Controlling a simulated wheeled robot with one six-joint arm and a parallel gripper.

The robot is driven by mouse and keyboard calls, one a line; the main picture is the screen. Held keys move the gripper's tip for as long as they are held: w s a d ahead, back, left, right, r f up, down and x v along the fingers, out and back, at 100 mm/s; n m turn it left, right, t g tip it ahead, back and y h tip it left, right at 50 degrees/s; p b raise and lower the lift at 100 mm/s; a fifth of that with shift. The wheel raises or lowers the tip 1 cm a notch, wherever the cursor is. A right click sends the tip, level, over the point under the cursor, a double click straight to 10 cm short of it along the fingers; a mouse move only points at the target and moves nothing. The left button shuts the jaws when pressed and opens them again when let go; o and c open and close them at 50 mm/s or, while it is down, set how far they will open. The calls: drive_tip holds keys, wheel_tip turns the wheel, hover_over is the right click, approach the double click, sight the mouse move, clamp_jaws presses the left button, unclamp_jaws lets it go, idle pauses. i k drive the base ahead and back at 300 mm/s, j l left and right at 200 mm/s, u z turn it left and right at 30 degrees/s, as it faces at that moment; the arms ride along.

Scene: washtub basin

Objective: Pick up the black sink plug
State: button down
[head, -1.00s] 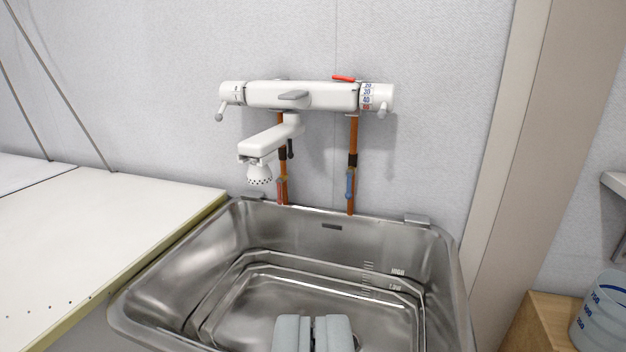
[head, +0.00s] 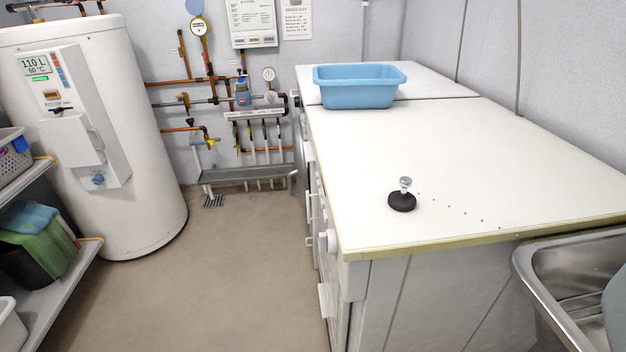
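The black sink plug (head: 402,203) stands upright on the white countertop (head: 440,150), near its front edge. It is a black round disc with a shiny chrome knob on top. A blue-grey piece at the far right edge, over the steel basin, looks like part of my gripper (head: 616,308). It is cut off by the frame, so its fingertips are hidden and its opening cannot be seen. It is well to the right of the plug and apart from it.
A blue tub (head: 360,92) sits at the counter's far end. Small dark specks lie right of the plug. The steel basin (head: 550,262) adjoins the counter at right. A white water heater (head: 140,140) and shelves stand left; the floor (head: 235,270) between is clear.

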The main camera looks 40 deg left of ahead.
sight(401, 201)
drive_tip(key=u, duration=0.4)
drive_tip(key=k, duration=0.3)
drive_tip(key=k+z, duration=0.3)
drive_tip(key=z, duration=0.2)
drive_tip(key=k+l+z, duration=0.1)
drive_tip(key=k+z, duration=0.35)
drive_tip(key=i, duration=0.1)
